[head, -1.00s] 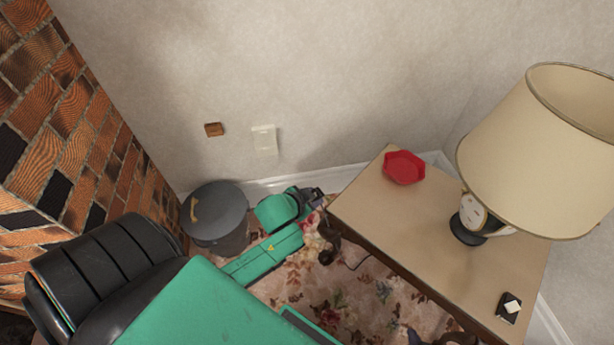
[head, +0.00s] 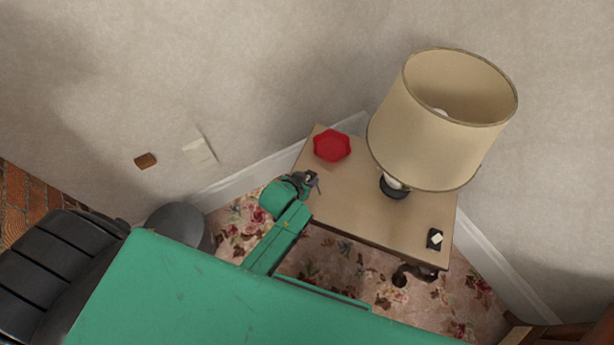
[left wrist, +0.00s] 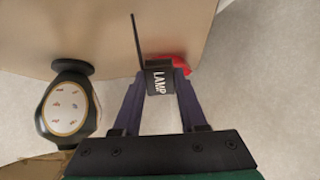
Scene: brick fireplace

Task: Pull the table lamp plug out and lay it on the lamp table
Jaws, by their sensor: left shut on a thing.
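My left gripper (head: 313,181) is at the left edge of the lamp table (head: 365,205) in the head view. In the left wrist view its fingers (left wrist: 160,90) are shut on a black plug (left wrist: 158,80) marked LAMP, with a thin dark cord (left wrist: 136,40) running from it. The table lamp (head: 440,120) stands upright on the table, right of the gripper. Its dark base with a white oval face (left wrist: 66,108) shows in the left wrist view. Whether the plug touches the tabletop, I cannot tell. My right gripper is out of view.
A red dish (head: 331,146) sits on the table near the gripper, and a small black-and-white item (head: 435,239) lies at its front right. The tabletop's middle is bare. On the wall are a pale plate (head: 199,151) and a brown one (head: 146,160). A grey bin (head: 176,223) stands below.

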